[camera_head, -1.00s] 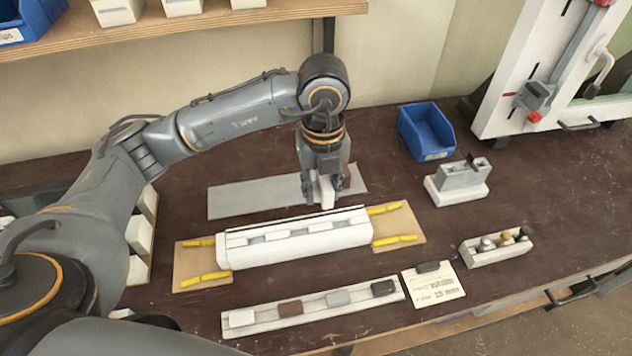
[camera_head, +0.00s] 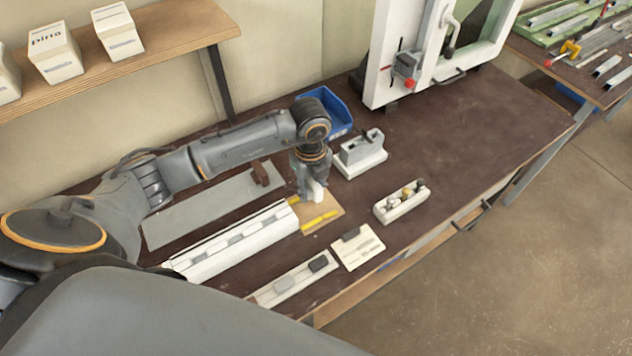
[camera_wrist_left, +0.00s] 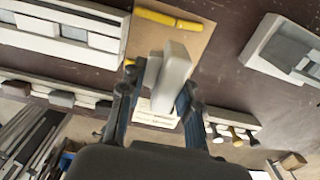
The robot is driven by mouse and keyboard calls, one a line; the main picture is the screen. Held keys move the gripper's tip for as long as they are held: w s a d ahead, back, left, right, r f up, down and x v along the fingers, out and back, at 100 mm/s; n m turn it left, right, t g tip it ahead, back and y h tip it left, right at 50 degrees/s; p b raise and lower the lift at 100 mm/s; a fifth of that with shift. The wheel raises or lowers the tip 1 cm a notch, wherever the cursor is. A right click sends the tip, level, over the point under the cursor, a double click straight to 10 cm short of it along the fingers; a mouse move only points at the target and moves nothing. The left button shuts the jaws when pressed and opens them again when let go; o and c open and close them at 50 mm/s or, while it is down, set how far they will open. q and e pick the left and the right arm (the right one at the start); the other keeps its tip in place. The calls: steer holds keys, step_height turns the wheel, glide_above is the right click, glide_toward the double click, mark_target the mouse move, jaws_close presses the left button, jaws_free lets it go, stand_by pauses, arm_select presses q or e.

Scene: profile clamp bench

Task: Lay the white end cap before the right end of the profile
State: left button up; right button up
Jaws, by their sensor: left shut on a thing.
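The white end cap (camera_head: 315,192) is held in my left gripper (camera_head: 312,184), over the brown board at the right end of the profile (camera_head: 236,243). In the left wrist view the cap (camera_wrist_left: 172,76) stands between the two fingers (camera_wrist_left: 158,105). The profile is a long white bar lying along the bench; its end (camera_wrist_left: 60,35) shows at the upper left of the wrist view. I cannot tell whether the cap touches the board. My right gripper is not in view.
The board (camera_head: 328,220) carries yellow strips (camera_head: 320,221). A brown block (camera_head: 260,173) lies on a grey mat (camera_head: 205,210). A grey block on a white base (camera_head: 360,158), a blue bin (camera_head: 330,110), a peg holder (camera_head: 403,204) and a card (camera_head: 358,250) stand nearby.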

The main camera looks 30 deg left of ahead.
mark_target(312, 210)
arm_select(q)
steer(key=shift+f+b, duration=0.4)
steer(key=shift+f, duration=0.15)
steer(key=shift+f+b, duration=0.3)
steer(key=shift+f, duration=0.05)
step_height(312, 210, down, 3)
steer(key=shift+f+b, duration=0.15)
steer(key=shift+b, duration=1.05)
steer(key=shift+f+b, duration=0.45)
steer(key=shift+f, duration=0.15)
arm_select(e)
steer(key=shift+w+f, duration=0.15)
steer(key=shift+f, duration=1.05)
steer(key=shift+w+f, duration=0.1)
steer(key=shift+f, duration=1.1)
arm_select(q)
steer(key=shift+f, duration=0.1)
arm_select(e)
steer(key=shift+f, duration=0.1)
arm_select(q)
steer(key=shift+f, duration=0.15)
steer(key=o, duration=1.1)
steer(key=shift+c, duration=0.2)
